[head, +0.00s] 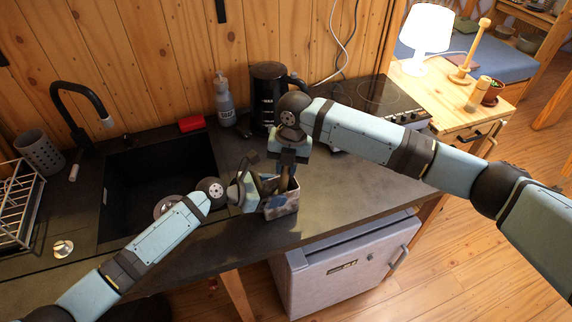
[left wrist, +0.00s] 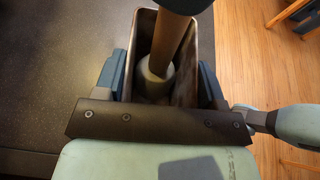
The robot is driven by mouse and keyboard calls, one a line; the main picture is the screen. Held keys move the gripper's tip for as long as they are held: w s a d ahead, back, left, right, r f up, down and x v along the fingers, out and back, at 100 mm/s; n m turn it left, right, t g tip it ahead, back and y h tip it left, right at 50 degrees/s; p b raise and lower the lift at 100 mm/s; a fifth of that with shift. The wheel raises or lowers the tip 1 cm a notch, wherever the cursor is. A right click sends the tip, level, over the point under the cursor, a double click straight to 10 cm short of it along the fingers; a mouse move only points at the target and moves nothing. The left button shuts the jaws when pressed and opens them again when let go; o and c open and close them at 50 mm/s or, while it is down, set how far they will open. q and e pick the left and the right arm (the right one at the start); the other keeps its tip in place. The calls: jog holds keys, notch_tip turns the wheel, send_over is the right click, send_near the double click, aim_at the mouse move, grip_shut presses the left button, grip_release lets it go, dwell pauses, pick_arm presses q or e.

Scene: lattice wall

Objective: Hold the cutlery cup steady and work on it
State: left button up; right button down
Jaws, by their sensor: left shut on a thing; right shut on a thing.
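The cutlery cup (head: 284,208) is a rectangular, open-topped, greyish metal container near the counter's front edge. My left gripper (head: 256,190) is shut on it from the left. In the left wrist view its fingers (left wrist: 163,85) press against two opposite sides of the cup (left wrist: 193,62). My right gripper (head: 287,172) is above the cup, pointing down, shut on a long tool. The tool's brownish shaft (left wrist: 166,45) with a pale rounded lower part reaches into the cup. The tool's tip and the cup's bottom are hidden.
The dark sink (head: 150,165) with a black tap (head: 82,105) lies left. A soap bottle (head: 224,100), red sponge (head: 191,123) and black kettle (head: 266,85) stand behind. The hob (head: 375,95) is at right. Counter (head: 340,180) right of the cup is clear.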

jog(key=shift+s+a, duration=0.1)
jog(key=shift+a, duration=0.5)
jog(key=shift+d, duration=0.1)
jog(key=shift+d, duration=0.65)
jog(key=shift+a, duration=0.2)
jog(key=shift+w+a, duration=0.1)
jog(key=shift+w, duration=0.1)
jog(key=shift+s, duration=0.1)
jog(key=shift+s, duration=0.1)
